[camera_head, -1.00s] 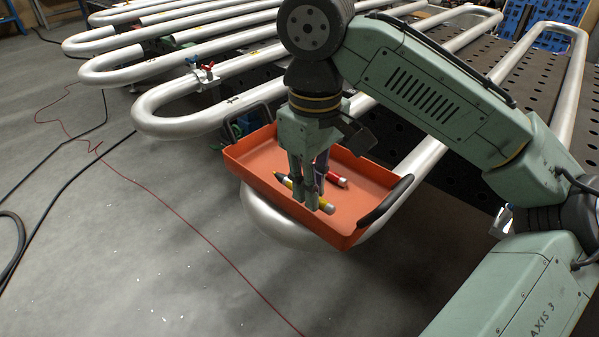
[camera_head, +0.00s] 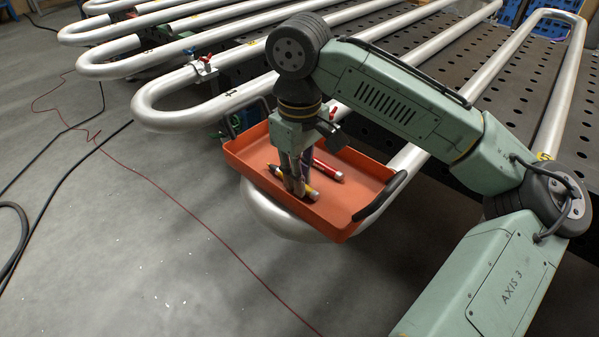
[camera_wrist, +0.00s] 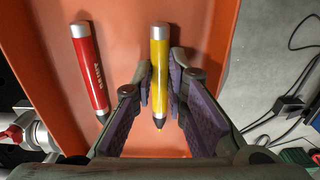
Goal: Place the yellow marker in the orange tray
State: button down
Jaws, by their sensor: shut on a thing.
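The orange tray (camera_head: 352,214) rests on the silver pipe coils, with its black handle at the right. My gripper (camera_head: 297,190) points down inside the tray and is shut on the yellow marker (camera_head: 309,192). In the wrist view, the yellow marker (camera_wrist: 159,78) sits between the purple finger pads (camera_wrist: 160,108), its dark tip toward the palm and its silver end away. The marker is low over the tray floor; I cannot tell if it touches. The fingers hide part of its middle in the head view.
A red marker (camera_head: 326,169) lies in the tray beside the yellow one, also seen in the wrist view (camera_wrist: 90,68). Silver pipes (camera_head: 178,105) run around the tray. A perforated dark table (camera_head: 470,85) lies behind. Cables (camera_head: 62,205) cross the grey floor at left.

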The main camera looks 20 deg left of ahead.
jog(key=c, duration=1.6)
grip_release()
jog(key=shift+f, duration=0.15)
jog(key=shift+f+b, duration=0.15)
jog(key=shift+b, duration=0.35)
notch_tip(320, 180, up, 11)
jog(key=b, duration=0.1)
jog(key=shift+a, duration=0.2)
